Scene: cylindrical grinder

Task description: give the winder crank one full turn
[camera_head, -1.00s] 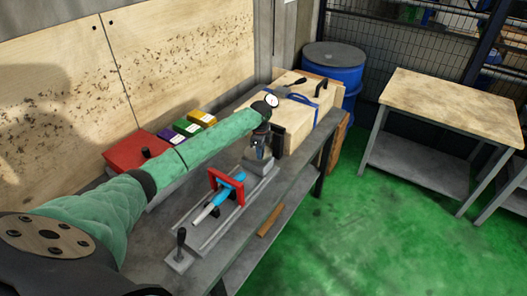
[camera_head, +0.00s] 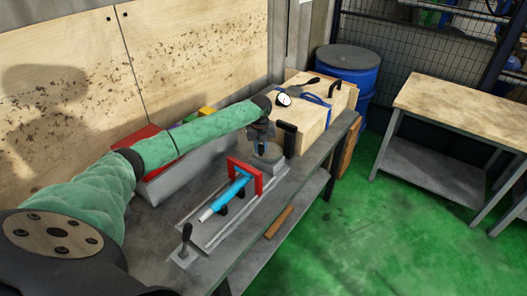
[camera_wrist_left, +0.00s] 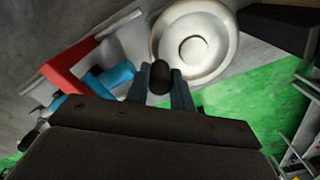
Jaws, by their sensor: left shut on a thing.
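The winder is a pale grey round disc (camera_head: 270,161) on the far end of a grey rail on the bench. It shows large in the left wrist view (camera_wrist_left: 194,42). My left gripper (camera_head: 262,149) reaches down over the disc. In the wrist view its two fingers (camera_wrist_left: 162,86) are shut around the black crank knob (camera_wrist_left: 160,75) at the disc's edge. A red frame (camera_head: 232,161) stands beside the disc, with a blue rod (camera_head: 230,194) with a pale tip running through it. My right gripper is not seen.
A black upright block (camera_head: 287,138) stands just behind the disc. A wooden crate (camera_head: 306,112) is at the bench's far end. A black lever (camera_head: 186,237) stands at the near end of the rail. The red box (camera_head: 133,146) sits behind my arm.

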